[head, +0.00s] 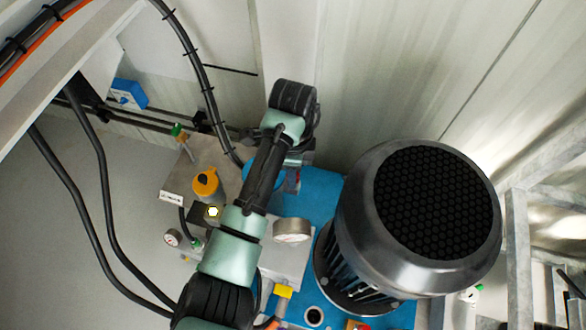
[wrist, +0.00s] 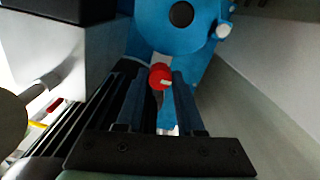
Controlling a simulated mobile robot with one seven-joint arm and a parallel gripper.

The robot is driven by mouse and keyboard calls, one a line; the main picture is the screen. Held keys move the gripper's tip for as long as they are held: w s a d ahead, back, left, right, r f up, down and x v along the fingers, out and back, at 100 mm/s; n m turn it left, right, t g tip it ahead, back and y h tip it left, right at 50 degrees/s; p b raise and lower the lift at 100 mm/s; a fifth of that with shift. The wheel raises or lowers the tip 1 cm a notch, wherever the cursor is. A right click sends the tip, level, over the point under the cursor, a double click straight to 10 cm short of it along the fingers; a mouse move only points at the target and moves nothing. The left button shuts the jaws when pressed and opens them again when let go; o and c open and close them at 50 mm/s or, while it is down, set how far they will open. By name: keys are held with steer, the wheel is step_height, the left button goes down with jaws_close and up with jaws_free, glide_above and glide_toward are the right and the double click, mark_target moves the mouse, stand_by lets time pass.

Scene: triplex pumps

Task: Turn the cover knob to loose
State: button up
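The cover knob is a small red knob (wrist: 160,76) with a pale mark on its lower right side, in the wrist view. It stands in front of a blue pump housing (wrist: 170,40). My gripper (wrist: 158,82) points at it, with its two dark fingers apart and the knob showing between their tips. I cannot tell whether the fingertips reach around the knob or stop short, and no grip on it shows. In the head view my arm hides the knob and the fingertips; blue pump parts (head: 310,190) show beside the arm.
A large motor with a black honeycomb end (head: 437,203) stands right of my arm. A pale wall (head: 400,70) rises behind, and black hoses (head: 95,180) hang at left.

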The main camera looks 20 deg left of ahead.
jaws_close()
steer(key=shift+r+n+p, duration=0.1)
steer(key=shift+n+p, duration=0.2)
steer(key=shift+p, duration=0.2)
steer(key=n+p, duration=0.2)
steer(key=p, duration=0.1)
steer(key=shift+s+r+n, duration=0.1)
steer(key=shift+r+n, duration=0.1)
steer(key=shift+n, duration=0.1)
steer(key=n+p, duration=0.5)
steer(key=n, duration=0.1)
steer(key=shift+f+n, duration=0.15)
steer(key=shift+n, duration=0.15)
steer(key=n+p, duration=0.2)
steer(key=n, duration=0.4)
steer(key=shift+p, duration=0.35)
steer(key=n+p, duration=0.1)
steer(key=n, duration=0.4)
steer(key=shift+f, duration=0.1)
steer(key=shift+n, duration=0.4)
